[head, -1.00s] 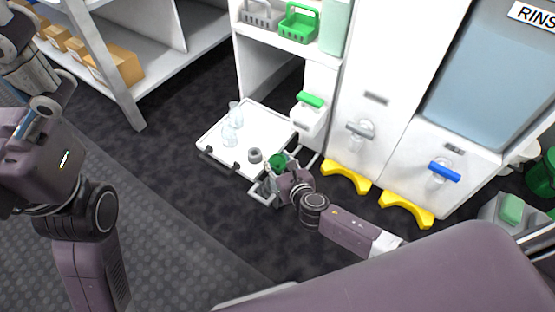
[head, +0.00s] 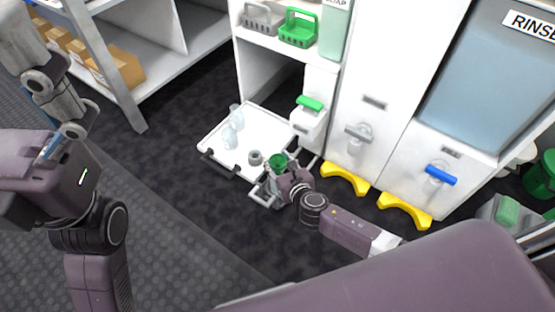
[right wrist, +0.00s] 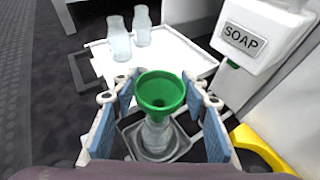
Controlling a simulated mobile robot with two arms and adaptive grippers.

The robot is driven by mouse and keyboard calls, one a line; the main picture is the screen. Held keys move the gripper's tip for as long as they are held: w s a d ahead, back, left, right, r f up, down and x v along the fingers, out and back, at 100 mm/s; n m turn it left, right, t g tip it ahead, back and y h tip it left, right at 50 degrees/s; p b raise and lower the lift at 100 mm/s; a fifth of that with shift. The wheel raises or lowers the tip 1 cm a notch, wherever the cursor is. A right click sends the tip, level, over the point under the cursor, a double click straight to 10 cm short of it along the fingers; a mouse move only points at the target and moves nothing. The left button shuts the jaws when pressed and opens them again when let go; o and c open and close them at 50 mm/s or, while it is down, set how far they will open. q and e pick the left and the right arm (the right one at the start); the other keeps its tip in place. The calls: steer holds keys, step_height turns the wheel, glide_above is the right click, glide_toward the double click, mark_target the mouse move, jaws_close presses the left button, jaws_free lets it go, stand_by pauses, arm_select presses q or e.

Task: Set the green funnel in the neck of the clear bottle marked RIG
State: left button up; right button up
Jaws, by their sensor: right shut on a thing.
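The green funnel (head: 278,160) is upright at my right gripper (head: 272,177). In the right wrist view the funnel (right wrist: 161,91) sits between the blue-padded fingers of that gripper (right wrist: 160,100), which is shut on it. A clear bottle (right wrist: 156,137) stands right below the funnel, on a grey holder. I cannot tell whether the funnel's stem is inside its neck. Two other clear bottles (right wrist: 118,40) (right wrist: 142,27) stand on the white tray. No RIG mark is readable. My left gripper (head: 60,138) shows only partly at the left edge, far from these things.
The white tray (head: 265,127) extends from the cabinet, with a grey ring (head: 255,157) near its front. A soap dispenser (right wrist: 262,35) hangs close on the right. Yellow floor pieces (head: 345,179) lie by the cabinet. Shelving (head: 122,95) with boxes stands at left.

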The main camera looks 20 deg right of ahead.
stand_by(0.4)
stand_by(0.3)
steer(key=o, duration=0.6)
steer(key=shift+o, duration=0.2)
steer(key=shift+s, duration=0.1)
